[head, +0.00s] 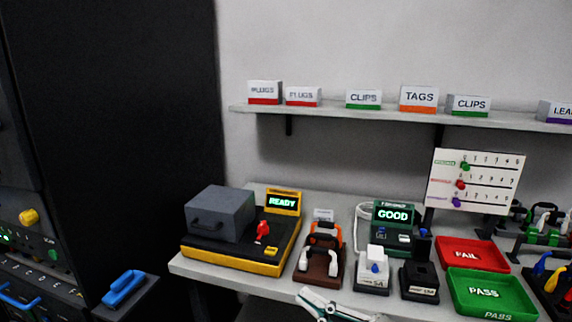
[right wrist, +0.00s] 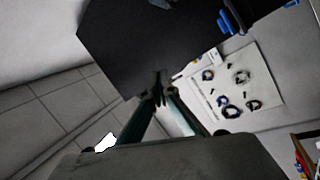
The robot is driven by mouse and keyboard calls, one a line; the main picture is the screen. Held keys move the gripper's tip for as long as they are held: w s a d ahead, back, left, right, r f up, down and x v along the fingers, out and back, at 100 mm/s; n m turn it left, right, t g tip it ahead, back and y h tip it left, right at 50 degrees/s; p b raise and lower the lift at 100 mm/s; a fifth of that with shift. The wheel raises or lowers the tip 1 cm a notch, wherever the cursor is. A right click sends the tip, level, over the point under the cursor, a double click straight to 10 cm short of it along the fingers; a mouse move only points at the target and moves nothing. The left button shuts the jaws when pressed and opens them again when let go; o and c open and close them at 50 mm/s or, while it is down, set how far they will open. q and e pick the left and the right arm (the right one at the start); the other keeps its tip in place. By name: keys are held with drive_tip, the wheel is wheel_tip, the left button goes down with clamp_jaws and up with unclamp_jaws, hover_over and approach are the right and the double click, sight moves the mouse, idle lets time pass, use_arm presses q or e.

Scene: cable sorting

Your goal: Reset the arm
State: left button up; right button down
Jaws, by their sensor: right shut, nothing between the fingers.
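My right gripper (head: 312,298) shows at the bottom edge of the head view, in front of the workbench (head: 200,268). Only a part of it is in frame. In the right wrist view its two fingers (right wrist: 159,92) meet at the tips, shut with nothing between them. It appears to be in free space, apart from the bench objects. My left gripper is in neither view.
The bench holds a yellow-based READY station (head: 262,262), a GOOD tester (head: 394,242), a red FAIL tray (head: 440,254) and a green PASS tray (head: 452,292). A labelled shelf (head: 330,114) hangs above. A tall black cabinet (head: 140,130) stands left.

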drive_tip(key=d+f+m+t+h, duration=0.1)
drive_tip(key=d+f+m+h, duration=0.25)
drive_tip(key=f, duration=0.25)
drive_tip(key=s+d+f+m+t+h, duration=0.1)
drive_tip(key=d+f+m+t+h, duration=0.1)
drive_tip(key=d+f+m+h, duration=0.25)
drive_tip(key=d+f+m+t+h, duration=0.1)
drive_tip(key=d+f+m+h, duration=0.15)
drive_tip(key=f+m, duration=0.35)
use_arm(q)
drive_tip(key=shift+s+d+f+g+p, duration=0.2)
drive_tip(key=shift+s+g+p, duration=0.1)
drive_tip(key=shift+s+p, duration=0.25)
use_arm(e)
drive_tip(key=s+d+f+m+g+h, duration=0.2)
drive_tip(key=s+f, duration=0.5)
drive_tip(key=f, duration=0.3)
drive_tip(key=s+d+f+m+g+h, duration=0.3)
drive_tip(key=s+f, duration=0.5)
drive_tip(key=f, duration=0.2)
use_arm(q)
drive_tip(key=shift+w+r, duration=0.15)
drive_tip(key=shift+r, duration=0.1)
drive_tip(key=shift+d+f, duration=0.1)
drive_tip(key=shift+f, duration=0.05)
use_arm(e)
drive_tip(key=shift+r, duration=0.1)
